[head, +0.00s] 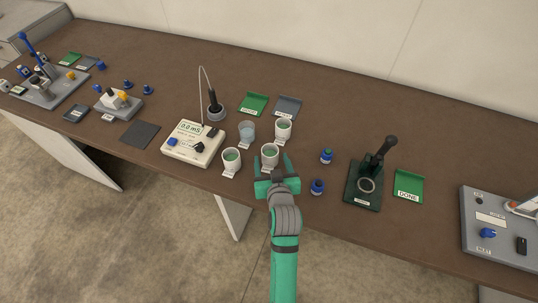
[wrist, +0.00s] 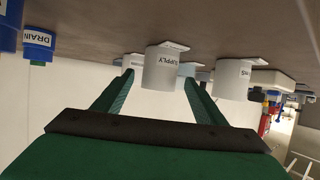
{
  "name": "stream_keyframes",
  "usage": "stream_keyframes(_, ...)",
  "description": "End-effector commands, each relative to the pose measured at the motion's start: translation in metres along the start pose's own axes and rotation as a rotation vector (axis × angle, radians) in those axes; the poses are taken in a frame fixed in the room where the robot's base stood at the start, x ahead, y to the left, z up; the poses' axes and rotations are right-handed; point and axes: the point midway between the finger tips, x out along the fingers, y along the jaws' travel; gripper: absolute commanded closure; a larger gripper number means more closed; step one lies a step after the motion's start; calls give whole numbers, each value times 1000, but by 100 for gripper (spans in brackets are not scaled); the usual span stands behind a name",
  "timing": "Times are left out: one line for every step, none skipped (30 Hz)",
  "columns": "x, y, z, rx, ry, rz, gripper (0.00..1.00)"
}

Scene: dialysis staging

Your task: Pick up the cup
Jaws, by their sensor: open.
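Several cups stand on the brown table. A white cup (head: 270,157) with greenish contents is directly ahead of my gripper (head: 275,172). In the wrist view, which looks upside down, this cup (wrist: 160,74) reads SUPPLY. It shows beyond and between the two spread fingers of my gripper (wrist: 158,84), which are open and empty. Whether they reach beside it is unclear. A second white cup (head: 231,161) stands to its left and shows in the wrist view (wrist: 233,80). A third white cup (head: 283,130) stands behind, partly hidden by a finger in the wrist view.
A meter box (head: 193,144) is at left, with a probe stand (head: 216,110). Blue-capped bottles (head: 317,187) and a dark green press (head: 364,188) are at right.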

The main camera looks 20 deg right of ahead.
Motion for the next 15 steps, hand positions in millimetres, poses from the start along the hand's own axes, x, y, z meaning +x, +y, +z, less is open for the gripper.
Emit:
stream_keyframes(8, 0, 0, 0, 0, 0, 35)
stream_keyframes(12, 0, 0, 0, 0, 0, 35)
stream_keyframes(17, 0, -1, 0, 1, 0, 35)
stream_keyframes(20, 0, -1, 0, 1, 0, 35)
stream_keyframes(23, 0, 0, 0, 1, 0, 35)
stream_keyframes(25, 0, 0, -1, 0, 0, 35)
stream_keyframes(26, 0, 0, -1, 1, 0, 35)
stream_keyframes(28, 0, -1, -1, 1, 0, 35)
stream_keyframes(30, 0, -1, -1, 1, 0, 35)
stream_keyframes(32, 0, -2, -1, 1, 0, 35)
stream_keyframes(34, 0, -2, -1, 1, 0, 35)
stream_keyframes(39, 0, -3, -1, 1, 0, 35)
stream_keyframes(43, 0, -4, -1, 1, 0, 35)
stream_keyframes(47, 0, -5, -1, 1, 0, 35)
stream_keyframes(53, 0, -6, -1, 1, 0, 35)
